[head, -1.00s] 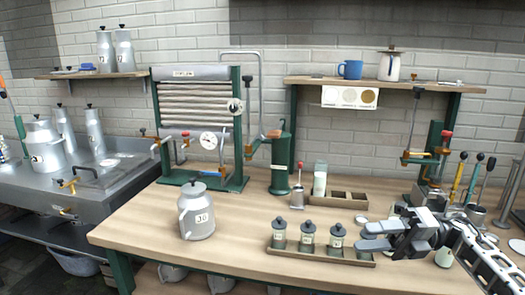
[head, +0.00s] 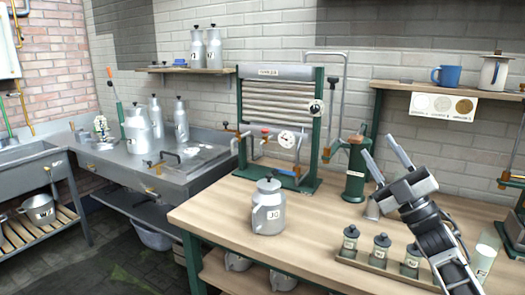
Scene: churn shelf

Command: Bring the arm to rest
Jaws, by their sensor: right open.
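My right gripper (head: 385,160) is at the right of the head view, raised above the wooden table (head: 225,205). Its two fingers are spread apart and point up and to the left, with nothing between them. Its arm comes in from the lower right and hides part of the table behind it. My left gripper is not in the head view.
A lidded metal can (head: 268,208) stands on the table left of the gripper. Small dark-lidded jars (head: 381,250) stand in a wooden tray just below the gripper. A green cylinder (head: 355,175) stands behind.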

